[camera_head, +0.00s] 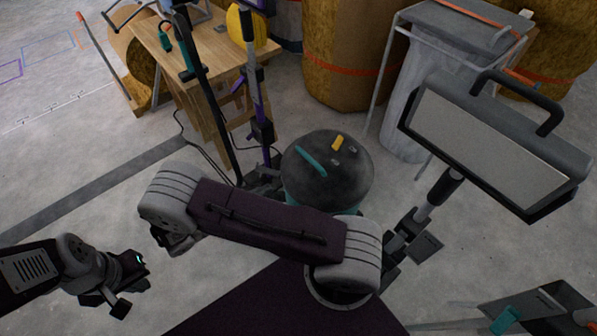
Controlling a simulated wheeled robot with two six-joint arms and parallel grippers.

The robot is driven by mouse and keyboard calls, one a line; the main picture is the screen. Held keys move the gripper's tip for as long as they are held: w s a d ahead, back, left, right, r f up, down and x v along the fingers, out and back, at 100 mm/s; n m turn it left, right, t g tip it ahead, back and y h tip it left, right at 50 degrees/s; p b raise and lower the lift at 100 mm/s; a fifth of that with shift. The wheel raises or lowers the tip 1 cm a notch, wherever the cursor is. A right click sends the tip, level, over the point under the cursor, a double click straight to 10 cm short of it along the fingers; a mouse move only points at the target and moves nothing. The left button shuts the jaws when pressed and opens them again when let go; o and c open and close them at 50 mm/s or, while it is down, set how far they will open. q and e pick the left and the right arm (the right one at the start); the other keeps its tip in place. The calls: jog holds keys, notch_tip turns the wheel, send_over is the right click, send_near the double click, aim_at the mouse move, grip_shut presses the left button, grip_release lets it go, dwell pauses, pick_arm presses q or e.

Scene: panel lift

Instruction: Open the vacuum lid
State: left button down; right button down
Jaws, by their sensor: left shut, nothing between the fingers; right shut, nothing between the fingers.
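The vacuum (327,168) stands on the floor right of centre. It has a round dark lid with a teal handle (310,162) and a yellow part (337,143) on top. The lid sits flat on the body, and my arm link hides the lower front of the vacuum. My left gripper (108,296) is at the lower left, shut and empty, well away from the vacuum. I cannot make out my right gripper.
A work lamp (490,145) on a pole stands right of the vacuum. A wooden workbench (185,60) and upright tools stand behind it to the left. Floor at the left is clear.

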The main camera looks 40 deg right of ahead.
jog(key=b+x, duration=0.4)
jog(key=x, duration=0.6)
jog(key=shift+s+d+f, duration=0.1)
jog(key=shift+f, duration=0.05)
jog(key=d+r, duration=0.2)
jog(key=shift+d+r+b, duration=0.25)
jog(key=shift+d+b, duration=0.15)
